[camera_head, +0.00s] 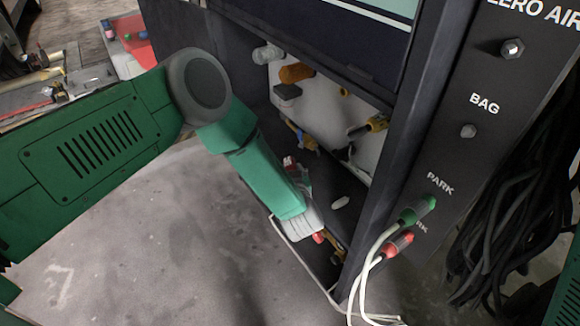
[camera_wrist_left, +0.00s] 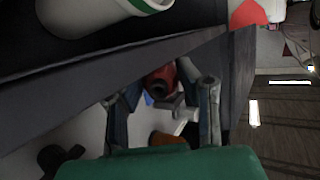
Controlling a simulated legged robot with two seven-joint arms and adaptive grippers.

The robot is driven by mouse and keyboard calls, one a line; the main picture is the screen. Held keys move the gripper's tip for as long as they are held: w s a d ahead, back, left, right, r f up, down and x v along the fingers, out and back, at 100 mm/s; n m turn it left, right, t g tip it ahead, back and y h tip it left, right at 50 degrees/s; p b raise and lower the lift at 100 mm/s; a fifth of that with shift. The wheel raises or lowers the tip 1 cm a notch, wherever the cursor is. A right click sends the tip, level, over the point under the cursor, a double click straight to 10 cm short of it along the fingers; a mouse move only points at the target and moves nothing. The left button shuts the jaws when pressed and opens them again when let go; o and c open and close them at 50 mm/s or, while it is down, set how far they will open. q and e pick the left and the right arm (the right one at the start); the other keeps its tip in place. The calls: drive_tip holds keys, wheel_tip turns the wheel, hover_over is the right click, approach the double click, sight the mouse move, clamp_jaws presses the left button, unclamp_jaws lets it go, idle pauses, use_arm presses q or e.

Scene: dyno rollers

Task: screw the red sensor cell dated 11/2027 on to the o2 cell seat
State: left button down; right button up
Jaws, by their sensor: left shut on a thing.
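My left gripper (camera_wrist_left: 168,88) is shut on a red cell with a dark round end (camera_wrist_left: 158,78), seen between its two fingers in the left wrist view. The date on the cell cannot be read. In the head view my left arm reaches into the open bay of the dark cabinet; the fingers (camera_head: 299,170) are small and partly hidden, with a bit of red and white beside them. I cannot pick out the O2 cell seat for certain among the fittings on the bay's pale back panel (camera_head: 335,120). My right gripper is not in view.
The bay holds an orange fitting (camera_head: 296,73), a pale cylinder (camera_head: 267,53) and a brass fitting (camera_head: 376,124). The cabinet's dark post (camera_head: 388,170) borders it on the right. Green and red plugs (camera_head: 418,210) with white cables hang there. A red mat (camera_head: 130,45) lies at the back left.

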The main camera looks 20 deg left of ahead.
sight(291, 167)
use_arm(q)
drive_tip(key=shift+r+p, duration=2.65)
drive_tip(key=shift+r, duration=0.35)
